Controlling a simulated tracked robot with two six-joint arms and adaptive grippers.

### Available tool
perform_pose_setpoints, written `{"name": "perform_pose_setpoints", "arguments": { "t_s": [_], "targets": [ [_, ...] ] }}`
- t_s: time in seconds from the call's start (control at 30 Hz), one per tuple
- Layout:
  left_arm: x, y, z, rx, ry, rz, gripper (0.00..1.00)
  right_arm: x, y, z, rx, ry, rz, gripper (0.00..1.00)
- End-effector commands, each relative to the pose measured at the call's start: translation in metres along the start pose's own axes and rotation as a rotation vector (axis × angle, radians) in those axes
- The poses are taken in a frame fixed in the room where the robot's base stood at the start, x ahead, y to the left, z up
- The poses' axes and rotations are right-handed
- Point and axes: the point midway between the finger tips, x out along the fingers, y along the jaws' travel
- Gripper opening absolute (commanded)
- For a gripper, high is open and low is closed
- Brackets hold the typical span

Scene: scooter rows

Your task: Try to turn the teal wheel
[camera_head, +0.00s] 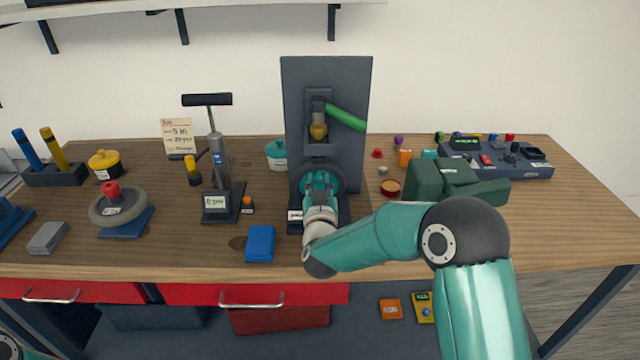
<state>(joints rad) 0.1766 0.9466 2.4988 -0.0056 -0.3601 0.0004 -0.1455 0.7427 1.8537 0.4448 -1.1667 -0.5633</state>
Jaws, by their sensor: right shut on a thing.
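The teal wheel (322,179) is on the lower front of an upright dark grey panel (355,85) that stands on the bench. It shows a teal middle inside a dark ring. My right gripper (319,193) reaches it from the front and is shut on it. The gripper and wrist hide the lower part of the wheel, and the fingertips are hard to make out. My left gripper is out of view.
Above the wheel, a green lever (345,117) sticks out to the right. A pump (213,150) and a blue box (260,243) stand to the left. Dark green blocks (425,180) lie right of the panel, close behind my right arm. The front right benchtop is clear.

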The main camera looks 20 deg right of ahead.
Motion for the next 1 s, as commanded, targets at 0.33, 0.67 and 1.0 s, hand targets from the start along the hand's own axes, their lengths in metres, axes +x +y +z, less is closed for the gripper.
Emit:
{"name": "perform_pose_setpoints", "arguments": {
  "t_s": [0.33, 0.67, 1.0],
  "targets": [
    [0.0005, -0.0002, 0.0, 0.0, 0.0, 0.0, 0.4, -0.0003, -0.0013, -0.0012, -0.001, 0.003, -0.007, 0.0],
    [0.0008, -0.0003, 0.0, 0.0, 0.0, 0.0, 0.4, 0.0, 0.0011, -0.0012, -0.001, 0.003, -0.003, 0.43],
    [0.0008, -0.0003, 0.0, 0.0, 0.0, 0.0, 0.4, 0.0002, 0.0023, -0.0004, 0.0, 0.001, 0.0, 1.0]
  ]
}}
